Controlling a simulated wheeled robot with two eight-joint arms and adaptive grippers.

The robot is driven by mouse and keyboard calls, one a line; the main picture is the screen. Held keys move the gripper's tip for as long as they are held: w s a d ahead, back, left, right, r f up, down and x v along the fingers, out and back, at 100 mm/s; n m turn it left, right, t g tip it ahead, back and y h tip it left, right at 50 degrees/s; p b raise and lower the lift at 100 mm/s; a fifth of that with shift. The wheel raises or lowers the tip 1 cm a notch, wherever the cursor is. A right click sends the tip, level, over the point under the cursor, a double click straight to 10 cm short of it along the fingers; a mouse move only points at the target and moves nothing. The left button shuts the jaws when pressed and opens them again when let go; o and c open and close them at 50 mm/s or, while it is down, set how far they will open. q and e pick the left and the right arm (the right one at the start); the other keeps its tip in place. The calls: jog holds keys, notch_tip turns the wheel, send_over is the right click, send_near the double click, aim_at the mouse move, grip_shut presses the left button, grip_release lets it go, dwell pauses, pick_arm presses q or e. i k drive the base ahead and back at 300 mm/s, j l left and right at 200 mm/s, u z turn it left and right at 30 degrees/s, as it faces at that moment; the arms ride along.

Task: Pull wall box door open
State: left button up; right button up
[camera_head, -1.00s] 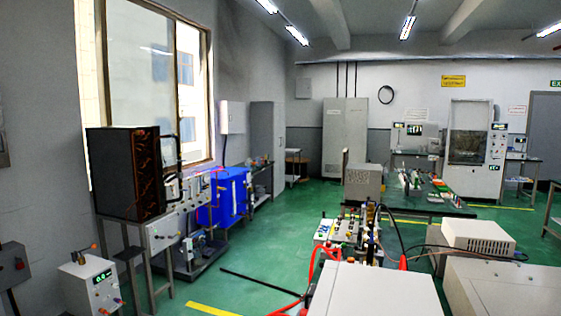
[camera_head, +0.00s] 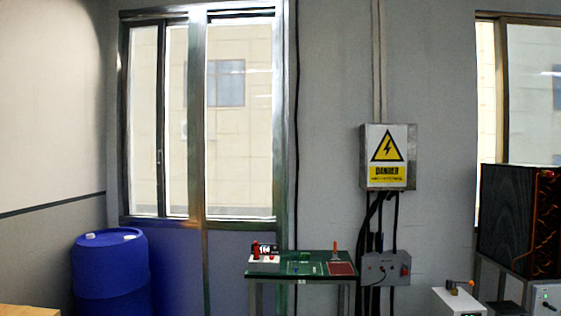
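A grey metal wall box (camera_head: 410,158) hangs on the wall right of centre in the head view. Its front bears a yellow triangle with a lightning bolt and a yellow "DANGER" label. The door looks closed; I cannot make out a handle. Black cables run down from its underside to a smaller grey box (camera_head: 386,269) with a red part on its right side. Neither of my grippers is in view.
A small green-topped table (camera_head: 318,258) with devices on it stands left of the box, against the wall. A blue barrel (camera_head: 110,270) stands at the left. A white device (camera_head: 459,301) and a dark cabinet (camera_head: 507,215) stand at the right. The floor is out of view.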

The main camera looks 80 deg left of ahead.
aim_at(390, 149)
jog(key=u, duration=1.8)
jog(key=i+j+u, duration=0.1)
jog(key=i+j, duration=0.15)
jog(key=i, duration=0.15)
jog(key=i+j+z, duration=0.15)
jog(key=i, duration=0.35)
jog(key=i+z, duration=0.1)
jog(key=i, duration=0.45)
jog(key=i+j+z, duration=0.15)
jog(key=i, duration=0.35)
jog(key=i+j+z, duration=0.15)
jog(key=i+j, duration=0.2)
jog(key=i, duration=0.15)
jog(key=i+l+z, duration=0.1)
jog(key=i+z, duration=0.3)
jog(key=i, duration=0.25)
jog(key=i+z, duration=0.45)
jog(key=i, duration=0.2)
